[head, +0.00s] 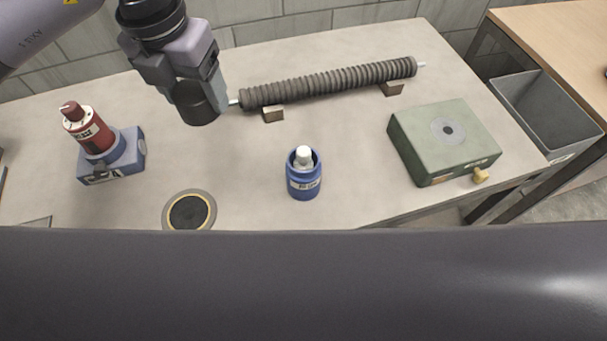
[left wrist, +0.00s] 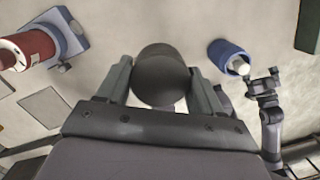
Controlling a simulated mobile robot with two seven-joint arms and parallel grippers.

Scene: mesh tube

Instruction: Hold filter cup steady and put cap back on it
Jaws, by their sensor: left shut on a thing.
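The filter cup (head: 304,183) is blue with a pale label and stands upright on the table in the middle of the head view. A white filter (head: 303,156) rises from its open top; the cup also shows in the left wrist view (left wrist: 228,54). My left gripper (head: 193,92) is shut on the dark round cap (head: 199,106), above the table to the left of and behind the cup. The cap fills the space between its fingers in the left wrist view (left wrist: 162,76). My right gripper (left wrist: 263,86) appears near the cup there; its jaw opening is unclear.
A ribbed mesh tube (head: 330,83) lies on brown blocks at the back. A green box (head: 445,142) with a yellow knob is at the right. A red bottle on a blue base (head: 112,160) stands at the left. A round dark pad (head: 189,211) lies near the front.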

